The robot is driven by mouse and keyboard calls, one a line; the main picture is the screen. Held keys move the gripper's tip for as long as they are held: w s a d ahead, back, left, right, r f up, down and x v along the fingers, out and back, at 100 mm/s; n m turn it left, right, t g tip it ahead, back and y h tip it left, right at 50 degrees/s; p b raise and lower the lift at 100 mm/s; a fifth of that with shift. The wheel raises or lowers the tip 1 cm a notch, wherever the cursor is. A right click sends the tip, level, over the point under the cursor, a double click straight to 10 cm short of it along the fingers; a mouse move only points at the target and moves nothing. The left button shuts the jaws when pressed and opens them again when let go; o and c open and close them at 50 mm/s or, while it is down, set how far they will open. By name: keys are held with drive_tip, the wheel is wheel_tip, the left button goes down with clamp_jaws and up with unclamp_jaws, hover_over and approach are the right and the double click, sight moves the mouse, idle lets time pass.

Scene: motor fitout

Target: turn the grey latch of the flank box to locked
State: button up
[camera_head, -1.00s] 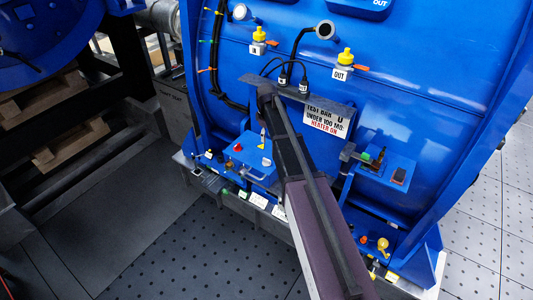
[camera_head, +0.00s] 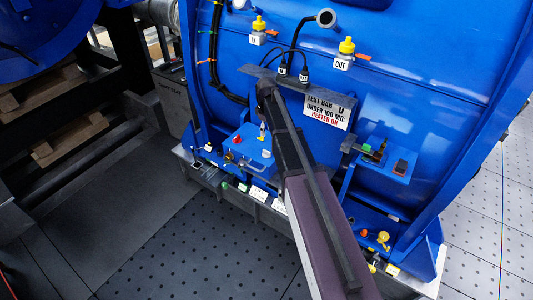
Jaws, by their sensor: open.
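The big blue motor housing (camera_head: 420,70) fills the middle and right of the view. A small blue box (camera_head: 250,145) with a red knob, a white knob and a pale handle sits low on its side, left of my arm. A second blue bracket (camera_head: 392,165) with small fittings is to the right of my arm. I cannot tell for sure which is the flank box, and I cannot make out a grey latch or its position. My arm reaches up across the middle, over the housing's front. My gripper cannot be made out.
Two yellow-capped ports (camera_head: 258,30) and black cables lie above my arm's far end. A white sign (camera_head: 328,110) is right of it. A brass fitting (camera_head: 383,237) is at lower right. Dark perforated floor (camera_head: 190,250) is open at lower left.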

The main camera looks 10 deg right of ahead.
sight(267, 151)
drive_tip(key=shift+f+b, duration=5.55)
drive_tip(key=shift+f, duration=0.3)
clamp_jaws()
